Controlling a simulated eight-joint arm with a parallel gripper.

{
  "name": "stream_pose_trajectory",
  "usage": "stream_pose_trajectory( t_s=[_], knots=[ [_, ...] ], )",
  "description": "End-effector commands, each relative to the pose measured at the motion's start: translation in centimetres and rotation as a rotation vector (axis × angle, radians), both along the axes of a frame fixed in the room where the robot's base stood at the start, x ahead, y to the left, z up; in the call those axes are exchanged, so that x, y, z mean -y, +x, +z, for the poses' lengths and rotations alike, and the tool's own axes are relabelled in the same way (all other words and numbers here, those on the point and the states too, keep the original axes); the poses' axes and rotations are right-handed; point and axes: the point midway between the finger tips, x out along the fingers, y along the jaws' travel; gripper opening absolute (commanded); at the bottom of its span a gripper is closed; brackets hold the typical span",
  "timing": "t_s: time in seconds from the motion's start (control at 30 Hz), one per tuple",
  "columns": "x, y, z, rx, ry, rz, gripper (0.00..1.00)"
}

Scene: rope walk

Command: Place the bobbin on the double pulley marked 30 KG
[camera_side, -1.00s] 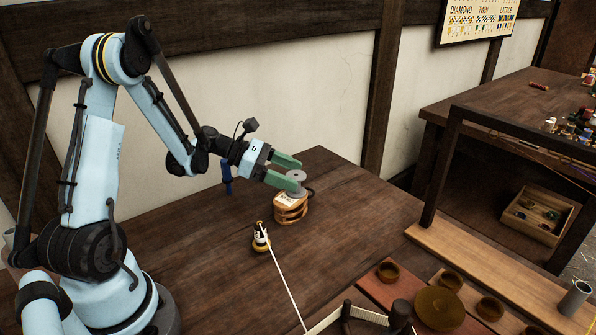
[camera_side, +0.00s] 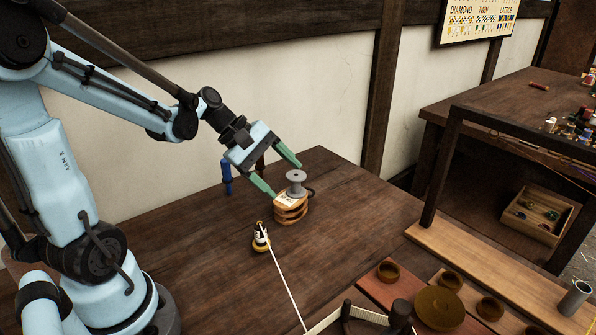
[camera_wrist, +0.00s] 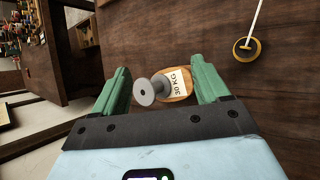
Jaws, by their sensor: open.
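The grey bobbin (camera_side: 296,184) stands upright on top of the wooden double pulley (camera_side: 290,212) on the table. In the wrist view the bobbin (camera_wrist: 146,91) shows beside the white label reading 30 KG on the pulley (camera_wrist: 181,82). My gripper (camera_side: 280,172) has green fingers spread wide apart, with nothing between them in its grip. In the wrist view the bobbin and pulley appear between the open fingers (camera_wrist: 162,84).
A small black-and-yellow piece (camera_side: 260,237) with a white cord stands left of the pulley. A blue upright item (camera_side: 226,177) is behind. Wooden cups (camera_side: 388,271) and a round brown disc (camera_side: 439,307) are at the front right. The table left of the pulley is mostly clear.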

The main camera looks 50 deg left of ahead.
Motion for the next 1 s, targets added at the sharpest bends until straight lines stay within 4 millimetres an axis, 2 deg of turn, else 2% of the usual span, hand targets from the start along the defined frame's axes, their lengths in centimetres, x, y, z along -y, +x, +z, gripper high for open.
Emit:
stream_pose_trajectory(
  t_s=[0.03, 0.2, 0.4, 0.5, 0.7, 1.0],
  knots=[
    [1.4, -0.7, 0.2, 0.03, 0.105, -0.093, 0.75],
    [4.0, -2.7, 0.6, 0.152, 0.487, -0.43, 0.75],
    [5.8, -4.9, 1.2, 0.306, 0.903, -0.839, 0.75],
    [6.2, -5.5, 1.5, 0.367, 1.057, -0.995, 0.75],
    [6.6, -6.0, 1.9, 0.426, 1.21, -1.149, 0.75],
    [6.6, -6.0, 1.9, 0.429, 1.22, -1.159, 0.75]
  ],
)
